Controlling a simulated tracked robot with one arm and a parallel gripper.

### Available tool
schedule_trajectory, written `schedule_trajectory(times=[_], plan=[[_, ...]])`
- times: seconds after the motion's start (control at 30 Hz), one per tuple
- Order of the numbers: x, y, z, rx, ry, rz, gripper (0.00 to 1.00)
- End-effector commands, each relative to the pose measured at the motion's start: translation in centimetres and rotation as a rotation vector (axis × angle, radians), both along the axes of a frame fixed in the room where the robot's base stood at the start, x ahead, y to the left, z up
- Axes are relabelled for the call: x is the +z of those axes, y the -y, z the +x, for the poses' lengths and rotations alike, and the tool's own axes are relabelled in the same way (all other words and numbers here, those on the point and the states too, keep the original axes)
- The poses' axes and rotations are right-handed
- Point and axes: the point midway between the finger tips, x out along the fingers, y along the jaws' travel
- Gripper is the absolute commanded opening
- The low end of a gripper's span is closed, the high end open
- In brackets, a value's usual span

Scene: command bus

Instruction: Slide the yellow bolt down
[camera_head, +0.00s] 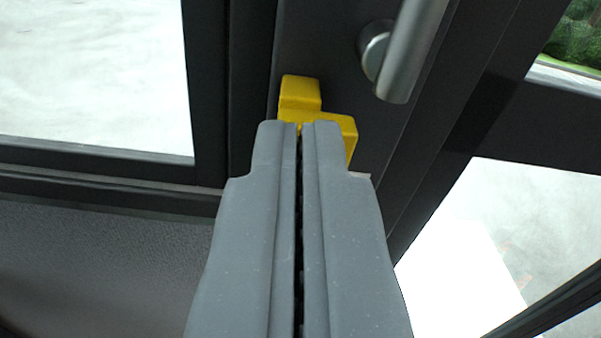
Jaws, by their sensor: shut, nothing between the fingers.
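The yellow bolt (300,92) sits on the dark door frame, a little above the centre of the view. It has an upper block and a wider lower block that reaches to the right. My gripper (299,127) is shut, with its two grey fingers side by side and nothing between them. The fingertips overlap the lower part of the bolt in the picture and hide some of it. I cannot tell whether they touch it.
A metal handle (410,50) stands out from the dark frame at the upper right of the bolt. Window panes lie to the left (95,75) and lower right (480,250). A grey panel (100,270) fills the lower left.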

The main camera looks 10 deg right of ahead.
Motion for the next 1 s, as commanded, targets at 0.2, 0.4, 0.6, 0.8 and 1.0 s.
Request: schedule_trajectory(times=[0.2,0.4,0.6,0.8,1.0], plan=[[3.1,-0.5,-0.4,0.001,0.009,-0.001,0.0],[3.8,-0.5,-2.2,0.0,0.006,0.0,0.0],[3.8,-0.6,-4.6,0.0,0.007,0.0,0.0],[3.9,-0.6,-7.3,0.0,0.005,0.0,0.0],[4.2,-0.6,-9.4,0.001,0.011,0.0,0.0]])
